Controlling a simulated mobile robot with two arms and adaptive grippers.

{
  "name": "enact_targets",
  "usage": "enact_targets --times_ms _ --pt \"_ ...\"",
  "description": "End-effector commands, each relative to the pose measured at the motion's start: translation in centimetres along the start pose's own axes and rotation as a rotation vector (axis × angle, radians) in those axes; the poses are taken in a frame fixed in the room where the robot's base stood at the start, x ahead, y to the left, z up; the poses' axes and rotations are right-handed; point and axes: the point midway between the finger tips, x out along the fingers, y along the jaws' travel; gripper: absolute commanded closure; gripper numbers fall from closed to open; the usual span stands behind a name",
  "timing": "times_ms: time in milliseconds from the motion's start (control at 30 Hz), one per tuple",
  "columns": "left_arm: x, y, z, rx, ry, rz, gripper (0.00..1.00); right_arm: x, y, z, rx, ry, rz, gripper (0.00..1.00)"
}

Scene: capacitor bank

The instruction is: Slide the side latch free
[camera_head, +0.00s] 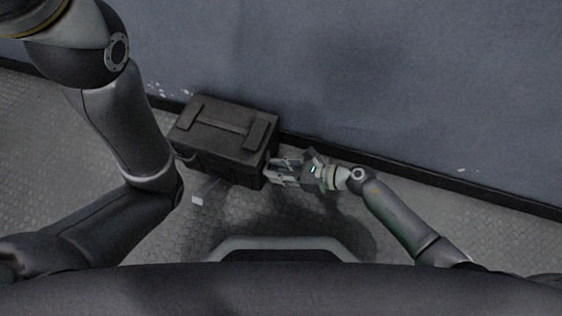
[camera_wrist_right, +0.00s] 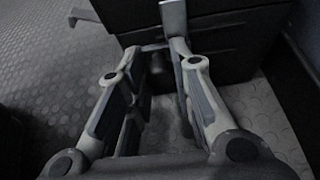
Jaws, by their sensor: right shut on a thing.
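A dark box-shaped case (camera_head: 222,139), the capacitor bank, sits on the floor against the wall. The fingers partly hide where the latch meets the case. My left arm shows at the left, but its gripper is not in view.
A light grey piece (camera_head: 203,189) sticks out low at the case's left front and also shows in the right wrist view (camera_wrist_right: 85,15). The grey wall (camera_head: 400,80) stands behind the case. The textured floor (camera_head: 490,205) is clear at the right.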

Motion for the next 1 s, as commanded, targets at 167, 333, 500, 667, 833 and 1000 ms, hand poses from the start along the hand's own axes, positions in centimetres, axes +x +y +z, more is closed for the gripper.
enact_targets --times_ms 167,333,500,667,833,1000 --pt "-0.1 0.0 0.0 0.0 -0.001 0.0 0.6 0.1 0.2 0.1 -0.001 -0.003 0.007 0.77" --pt "-0.1 0.0 0.0 0.0 -0.001 0.0 0.6 0.1 0.1 0.1 -0.001 -0.003 0.007 0.55" --pt "-0.1 0.0 0.0 0.0 -0.001 0.0 0.6 0.1 0.1 0.1 -0.001 -0.002 0.005 0.55" --pt "-0.2 -0.1 0.1 0.0 -0.005 -0.003 0.6 -0.1 0.0 0.0 -0.001 -0.001 0.004 0.55" --pt "-0.1 0.0 0.1 0.0 -0.003 -0.002 0.6 -1.9 -0.1 -0.1 -0.002 0.0 0.003 0.55" --pt "-0.1 0.0 0.0 0.0 -0.002 -0.001 0.6 -5.5 0.0 -0.1 -0.003 0.002 0.004 0.55"
